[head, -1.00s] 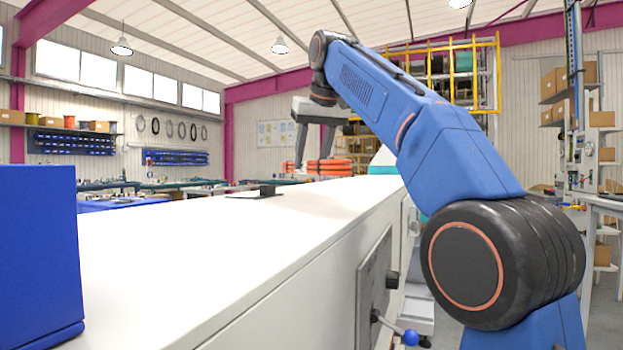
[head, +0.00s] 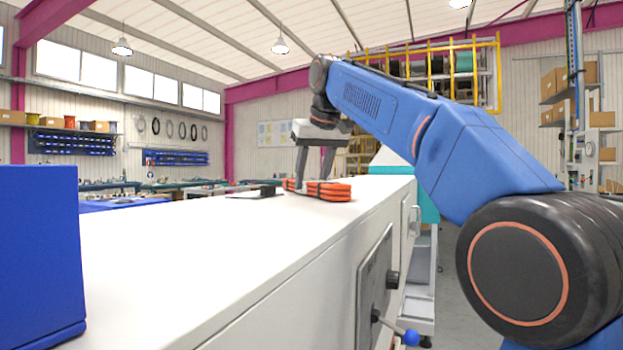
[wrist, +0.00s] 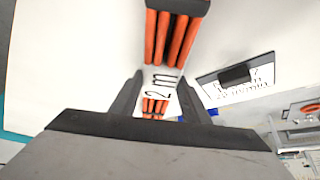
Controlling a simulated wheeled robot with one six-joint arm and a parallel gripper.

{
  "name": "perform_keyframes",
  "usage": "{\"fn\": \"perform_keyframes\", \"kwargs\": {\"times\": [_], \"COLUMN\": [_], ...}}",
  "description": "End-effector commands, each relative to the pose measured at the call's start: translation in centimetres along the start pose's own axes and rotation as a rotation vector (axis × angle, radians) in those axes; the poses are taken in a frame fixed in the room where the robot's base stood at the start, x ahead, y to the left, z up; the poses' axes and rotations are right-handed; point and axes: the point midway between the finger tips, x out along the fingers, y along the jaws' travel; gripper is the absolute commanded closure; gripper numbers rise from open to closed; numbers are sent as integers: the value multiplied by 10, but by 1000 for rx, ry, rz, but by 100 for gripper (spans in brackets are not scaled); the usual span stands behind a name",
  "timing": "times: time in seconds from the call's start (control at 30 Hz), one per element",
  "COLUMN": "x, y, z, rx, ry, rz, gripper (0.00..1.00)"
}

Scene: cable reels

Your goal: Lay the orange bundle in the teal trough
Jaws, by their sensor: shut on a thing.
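The orange bundle (head: 335,190) is a set of orange strands with dark bands, at the far part of the white top in the head view. In the wrist view the bundle (wrist: 163,35) runs between the fingers, with a white "2 m" label across its middle. My gripper (head: 312,181) is shut on it from above, and its fingers also show in the wrist view (wrist: 162,88). The bundle is at or just above the top; I cannot tell if it touches. A teal body (head: 429,206) shows past the counter's far end, partly behind my arm; whether it is the trough is unclear.
The long white counter (head: 190,260) is mostly bare. A printed plate with a black piece (head: 257,191) lies left of the bundle. A blue box (head: 38,255) stands at the near left. A blue-knobbed lever (head: 410,337) sticks out of the counter's right side.

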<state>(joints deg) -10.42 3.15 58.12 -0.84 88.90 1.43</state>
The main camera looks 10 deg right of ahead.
Motion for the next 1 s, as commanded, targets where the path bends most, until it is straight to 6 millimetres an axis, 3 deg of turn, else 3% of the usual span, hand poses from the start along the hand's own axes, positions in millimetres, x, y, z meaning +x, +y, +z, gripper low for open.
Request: {"fn": "perform_keyframes", "kwargs": {"times": [0.07, 0.1, 0.17, 0.57, 0.73, 1.0], "x": [1, 2, 2, -2, -25, -77], "y": [0, 0, 0, 0, 0, 0], "z": [1, 1, 1, -1, -1, -1], "rx": [0, 0, 0, 0, 0, 0], "ry": [1, 0, 0, 1, 3, 3], "rz": [0, 0, 0, 0, 0, 0], "gripper": [99, 53, 39, 39, 39, 39]}}
